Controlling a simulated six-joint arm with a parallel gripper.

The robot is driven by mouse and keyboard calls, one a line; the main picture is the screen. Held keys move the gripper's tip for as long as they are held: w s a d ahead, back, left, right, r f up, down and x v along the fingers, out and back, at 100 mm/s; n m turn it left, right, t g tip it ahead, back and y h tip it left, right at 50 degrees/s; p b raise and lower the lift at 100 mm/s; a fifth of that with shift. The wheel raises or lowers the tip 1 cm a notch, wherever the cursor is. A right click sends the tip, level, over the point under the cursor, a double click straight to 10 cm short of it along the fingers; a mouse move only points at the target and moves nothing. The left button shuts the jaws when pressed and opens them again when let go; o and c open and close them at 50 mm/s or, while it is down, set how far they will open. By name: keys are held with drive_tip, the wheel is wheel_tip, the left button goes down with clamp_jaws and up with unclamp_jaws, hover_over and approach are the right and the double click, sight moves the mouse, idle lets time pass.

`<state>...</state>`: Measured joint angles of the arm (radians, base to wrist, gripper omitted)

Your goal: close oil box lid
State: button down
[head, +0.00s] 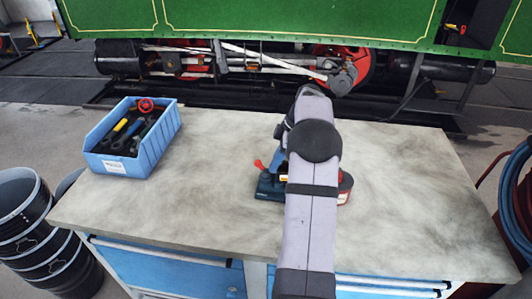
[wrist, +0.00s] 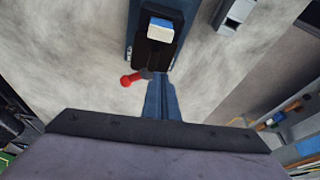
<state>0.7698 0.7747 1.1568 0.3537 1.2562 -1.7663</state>
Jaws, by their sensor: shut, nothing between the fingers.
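A dark blue device, seemingly the oil box (head: 268,188), sits on the bench, partly hidden behind my arm. In the wrist view its blue body (wrist: 133,45) is at the top, with a black part and a pale block (wrist: 160,28) on it. A lever with a red ball knob (wrist: 126,80) sticks out at its near end; red also shows in the head view (head: 259,164). I cannot tell which part is the lid or how far open it is. My gripper (wrist: 161,80) is shut and empty, its tips close beside the lever's dark rod; contact is unclear.
A blue bin (head: 157,150) of tools stands at the bench's left. A dark red round part (head: 345,188) shows right of my arm. The bench top (head: 410,190) is clear on the right.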

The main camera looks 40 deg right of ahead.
drive_tip(key=shift+a, duration=0.1)
drive_tip(key=w+a, duration=0.2)
drive_tip(key=a, duration=0.1)
drive_tip(key=b+v, duration=0.1)
drive_tip(key=v, duration=0.9)
drive_tip(key=shift+w, duration=0.2)
drive_tip(key=s+a+f+m+g+h, duration=0.1)
drive_tip(key=s+a+f+m, duration=0.15)
drive_tip(key=a, duration=0.65)
drive_tip(key=s+a+f+m+g, duration=0.1)
drive_tip(key=a+f+m, duration=0.2)
drive_tip(key=a, duration=0.6)
drive_tip(key=s+a+f+m, duration=0.1)
drive_tip(key=s+a+f, duration=0.2)
drive_tip(key=s, duration=0.3)
drive_tip(key=s+a+f+m+h, duration=0.1)
drive_tip(key=s+a+f+m, duration=0.1)
drive_tip(key=s+a, duration=0.2)
drive_tip(key=s+a+f+m+h, duration=0.1)
drive_tip(key=s+a+f, duration=0.2)
drive_tip(key=s, duration=0.5)
drive_tip(key=shift+a+f, duration=0.3)
drive_tip(key=shift+a, duration=0.6)
